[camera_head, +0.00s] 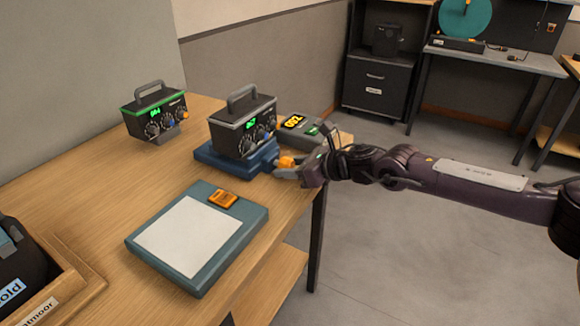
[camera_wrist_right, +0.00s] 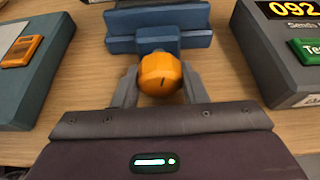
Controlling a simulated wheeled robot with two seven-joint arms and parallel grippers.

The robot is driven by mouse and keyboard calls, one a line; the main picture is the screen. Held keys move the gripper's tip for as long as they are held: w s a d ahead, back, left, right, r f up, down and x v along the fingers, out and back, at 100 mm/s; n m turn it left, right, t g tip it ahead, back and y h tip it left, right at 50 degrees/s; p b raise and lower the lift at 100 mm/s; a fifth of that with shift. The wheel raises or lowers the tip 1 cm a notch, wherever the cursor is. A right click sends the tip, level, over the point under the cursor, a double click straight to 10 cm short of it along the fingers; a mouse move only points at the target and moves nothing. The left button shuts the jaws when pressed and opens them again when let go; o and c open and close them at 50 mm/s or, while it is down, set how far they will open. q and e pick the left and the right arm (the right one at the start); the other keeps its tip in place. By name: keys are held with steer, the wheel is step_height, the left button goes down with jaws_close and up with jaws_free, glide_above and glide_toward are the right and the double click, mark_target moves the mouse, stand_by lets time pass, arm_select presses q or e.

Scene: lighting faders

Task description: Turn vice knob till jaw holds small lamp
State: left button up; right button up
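The blue vice (camera_head: 207,153) sits near the table's right edge in the head view. A dark box with a handle, dials and a green display (camera_head: 240,127) stands on or just behind it; I cannot tell if the jaws touch it. The vice's round orange knob (camera_head: 286,162) faces right. In the right wrist view, the knob (camera_wrist_right: 160,75) has a dark mark, and the blue jaws (camera_wrist_right: 160,18) lie beyond it. My right gripper (camera_head: 283,171) has one finger on each side of the knob, seemingly touching it. No small lamp can be clearly identified. My left gripper is out of view.
A similar box (camera_head: 155,114) stands at the back left. A teal pad (camera_head: 252,222) with a white sheet and orange device (camera_head: 223,199) lies in front. A grey display unit (camera_head: 310,137) is beside the vice. A wooden tray (camera_head: 75,275) is at lower left.

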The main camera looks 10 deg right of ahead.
steer(key=shift+c, duration=1.4)
steer(key=shift+m, duration=0.3)
steer(key=shift+y, duration=0.3)
steer(key=o, duration=1)
steer(key=shift+c, duration=0.2)
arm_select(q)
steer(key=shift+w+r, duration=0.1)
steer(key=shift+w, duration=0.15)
arm_select(e)
steer(key=shift+d, duration=0.15)
steer(key=v, duration=0.6)
steer(key=shift+d+r+b, duration=0.2)
steer(key=shift+b, duration=0.15)
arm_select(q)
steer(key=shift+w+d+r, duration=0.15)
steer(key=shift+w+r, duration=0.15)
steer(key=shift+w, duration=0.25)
arm_select(e)
steer(key=shift+s+d+r, duration=0.25)
steer(key=shift+s+d, duration=0.15)
